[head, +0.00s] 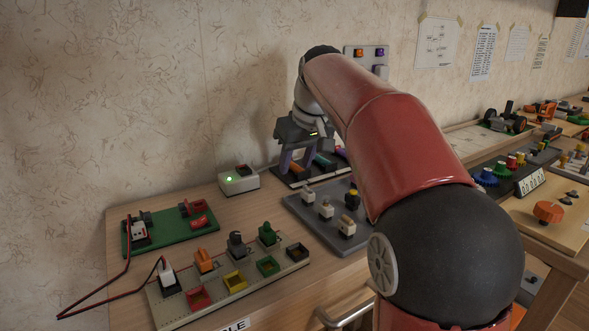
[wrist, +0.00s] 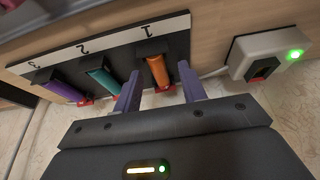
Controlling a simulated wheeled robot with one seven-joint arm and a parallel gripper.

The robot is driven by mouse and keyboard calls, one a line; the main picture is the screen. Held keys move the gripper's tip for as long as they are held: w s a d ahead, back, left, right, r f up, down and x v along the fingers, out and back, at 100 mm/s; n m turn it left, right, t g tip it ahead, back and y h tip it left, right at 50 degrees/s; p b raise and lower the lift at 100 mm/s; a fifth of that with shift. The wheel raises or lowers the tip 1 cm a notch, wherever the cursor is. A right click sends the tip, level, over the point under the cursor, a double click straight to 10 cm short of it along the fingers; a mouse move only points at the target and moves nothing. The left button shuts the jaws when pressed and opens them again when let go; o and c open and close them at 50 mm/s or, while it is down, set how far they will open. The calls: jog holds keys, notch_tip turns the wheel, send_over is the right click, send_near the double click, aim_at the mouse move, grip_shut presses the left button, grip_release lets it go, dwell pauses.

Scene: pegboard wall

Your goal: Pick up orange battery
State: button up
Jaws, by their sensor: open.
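The orange battery (wrist: 158,72) sits in the holder slot marked 1, with a red piece at its end, in the wrist view. In the head view a little of the orange battery (head: 295,169) shows below my gripper. My gripper (wrist: 160,69) is open, with its purple fingers on either side of the orange battery. Whether the fingers touch it I cannot tell. In the head view my gripper (head: 297,163) is over the battery holder near the wall. A teal battery (wrist: 102,77) lies in slot 2 and a purple battery (wrist: 62,88) in slot 3.
A white box with a green light (wrist: 265,55) stands beside the holder. A grey board with pegs (head: 325,215) lies in front, partly behind my arm. A board with coloured switches (head: 230,285) and a green circuit board (head: 170,230) are to the left.

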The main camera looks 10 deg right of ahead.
jog(key=c, duration=0.9)
jog(key=shift+r, duration=0.1)
